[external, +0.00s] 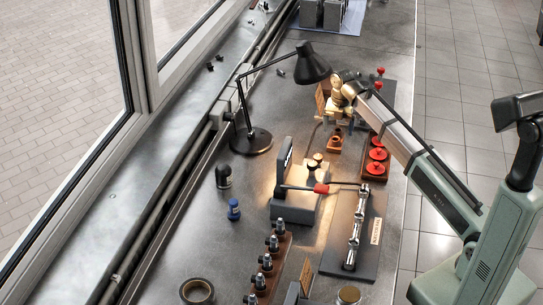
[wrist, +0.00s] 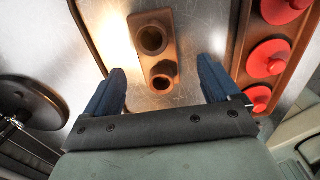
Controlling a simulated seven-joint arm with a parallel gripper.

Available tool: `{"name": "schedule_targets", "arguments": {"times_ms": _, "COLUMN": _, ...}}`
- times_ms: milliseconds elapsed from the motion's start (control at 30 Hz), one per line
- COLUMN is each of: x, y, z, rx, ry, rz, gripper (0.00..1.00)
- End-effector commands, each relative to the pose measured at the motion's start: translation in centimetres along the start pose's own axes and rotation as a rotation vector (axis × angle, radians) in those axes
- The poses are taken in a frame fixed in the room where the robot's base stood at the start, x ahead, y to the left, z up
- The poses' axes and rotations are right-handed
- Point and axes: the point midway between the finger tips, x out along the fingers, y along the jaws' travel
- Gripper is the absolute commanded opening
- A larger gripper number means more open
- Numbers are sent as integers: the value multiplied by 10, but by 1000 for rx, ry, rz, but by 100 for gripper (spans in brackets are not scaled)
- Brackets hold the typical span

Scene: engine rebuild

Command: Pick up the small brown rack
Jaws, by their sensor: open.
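The small brown rack (wrist: 152,20) lies on the metal bench top, with a larger round opening at its far end and a smaller one nearer me. In the external view the rack (external: 334,149) is at the right of the lamp, just below my gripper (external: 338,121). In the wrist view my gripper (wrist: 163,82) is open and empty, with blue-grey fingers spread wide. The near end of the rack shows between the fingers, and its far end reaches beyond them. The fingers do not appear to touch it.
A brown holder with several red knobbed parts (external: 377,154) stands close on the right. A black desk lamp (external: 252,141) stands to the left. A grey block stand (external: 296,207) and a shaft on a dark board (external: 357,228) are nearer the camera. Bare bench surrounds the rack's left side.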

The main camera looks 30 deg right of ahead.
Motion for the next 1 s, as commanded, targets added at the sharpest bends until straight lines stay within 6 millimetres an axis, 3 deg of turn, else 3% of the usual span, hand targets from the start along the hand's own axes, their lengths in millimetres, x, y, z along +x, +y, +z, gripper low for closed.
{"name": "schedule_targets", "arguments": {"times_ms": 400, "x": 46, "y": 3, "z": 0, "rx": 0, "ry": 1, "rz": -1, "gripper": 89}}
{"name": "schedule_targets", "arguments": {"times_ms": 667, "x": 49, "y": 4, "z": 0, "rx": 0, "ry": 0, "rz": 0, "gripper": 89}}
{"name": "schedule_targets", "arguments": {"times_ms": 1000, "x": 49, "y": 3, "z": 0, "rx": 0, "ry": 0, "rz": 0, "gripper": 58}}
